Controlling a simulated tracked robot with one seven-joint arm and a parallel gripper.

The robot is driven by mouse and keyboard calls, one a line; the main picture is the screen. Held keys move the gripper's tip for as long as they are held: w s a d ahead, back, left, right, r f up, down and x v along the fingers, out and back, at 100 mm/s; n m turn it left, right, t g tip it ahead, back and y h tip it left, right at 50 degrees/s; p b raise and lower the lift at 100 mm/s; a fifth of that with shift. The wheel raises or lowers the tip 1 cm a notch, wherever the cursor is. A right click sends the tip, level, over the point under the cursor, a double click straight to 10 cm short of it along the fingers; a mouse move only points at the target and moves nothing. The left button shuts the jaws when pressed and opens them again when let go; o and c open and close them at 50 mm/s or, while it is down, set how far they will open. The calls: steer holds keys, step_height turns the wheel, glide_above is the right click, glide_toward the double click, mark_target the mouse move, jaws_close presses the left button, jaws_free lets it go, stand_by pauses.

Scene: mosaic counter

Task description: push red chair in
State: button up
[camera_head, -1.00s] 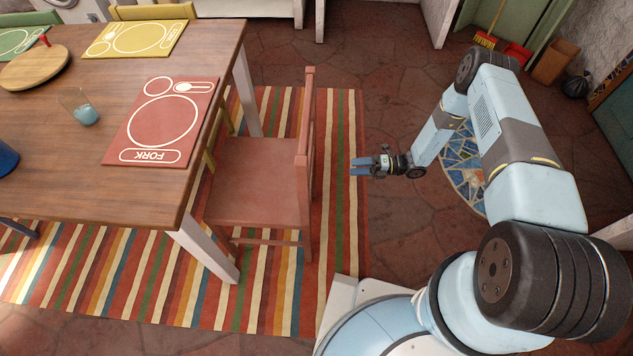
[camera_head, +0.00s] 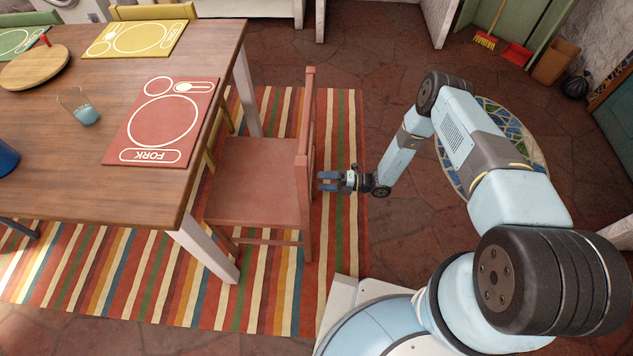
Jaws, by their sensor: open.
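The red chair (camera_head: 258,180) stands upright at the right side of the wooden table (camera_head: 60,170), with its seat facing the table and its front edge close to the table's edge. Its backrest (camera_head: 307,140) is on the right side, away from the table. My gripper (camera_head: 322,181) is open and empty, just right of the chair's backrest, with its fingers pointing left at it. A small gap seems to show between fingertips and backrest, but I cannot tell whether they touch.
A red placemat (camera_head: 162,121) and a glass (camera_head: 78,108) lie on the table near the chair. A striped rug (camera_head: 150,280) lies under chair and table. A broom (camera_head: 487,38), a red dustpan (camera_head: 515,54) and a bin (camera_head: 553,62) stand at the back right.

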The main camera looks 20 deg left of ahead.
steer(key=x, duration=0.6)
jaws_close()
stand_by(0.7)
steer(key=shift+d, duration=0.1)
